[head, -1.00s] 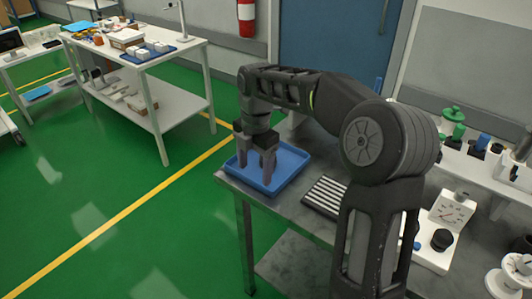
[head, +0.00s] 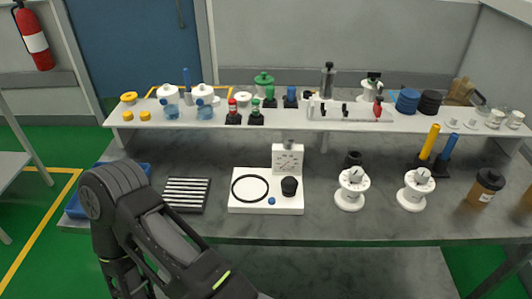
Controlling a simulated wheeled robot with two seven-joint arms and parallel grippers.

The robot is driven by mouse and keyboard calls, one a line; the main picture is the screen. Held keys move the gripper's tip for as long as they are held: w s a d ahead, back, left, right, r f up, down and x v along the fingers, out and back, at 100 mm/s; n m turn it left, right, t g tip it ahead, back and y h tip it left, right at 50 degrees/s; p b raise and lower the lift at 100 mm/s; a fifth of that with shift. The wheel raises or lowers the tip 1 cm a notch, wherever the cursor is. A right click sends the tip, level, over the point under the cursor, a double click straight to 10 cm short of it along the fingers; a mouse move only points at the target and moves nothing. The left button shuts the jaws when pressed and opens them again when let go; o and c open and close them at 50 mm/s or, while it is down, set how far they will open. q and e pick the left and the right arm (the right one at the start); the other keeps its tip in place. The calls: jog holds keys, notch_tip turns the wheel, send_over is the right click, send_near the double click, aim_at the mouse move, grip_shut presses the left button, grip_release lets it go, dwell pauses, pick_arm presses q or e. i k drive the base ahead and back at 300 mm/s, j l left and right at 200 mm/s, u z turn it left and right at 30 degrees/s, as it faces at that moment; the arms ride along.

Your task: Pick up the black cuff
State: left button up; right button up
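No label marks the black cuff. A black ribbed roll (head: 429,103), the likeliest match, stands at the right of the white shelf, beside a similar blue roll (head: 407,100). Other black round pieces are a short cylinder (head: 353,158) behind the white dial unit, a knob-like piece (head: 290,186) and a thin ring (head: 250,188) on the white base. One of my arms enters from the bottom, bends at the lower left and runs down out of the picture. Neither gripper shows, so their holds are hidden.
A blue tray (head: 75,207) lies at the bench's left end, partly behind my arm. A slotted dark block (head: 186,194), a gauge unit (head: 287,158) and two white dial units (head: 351,188) stand on the grey bench. Bottles and fittings crowd the shelf (head: 225,118).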

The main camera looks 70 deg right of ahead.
aim_at(353, 162)
jog(key=i+l, duration=0.1)
jog(key=i, duration=0.4)
jog(key=z, duration=3.45)
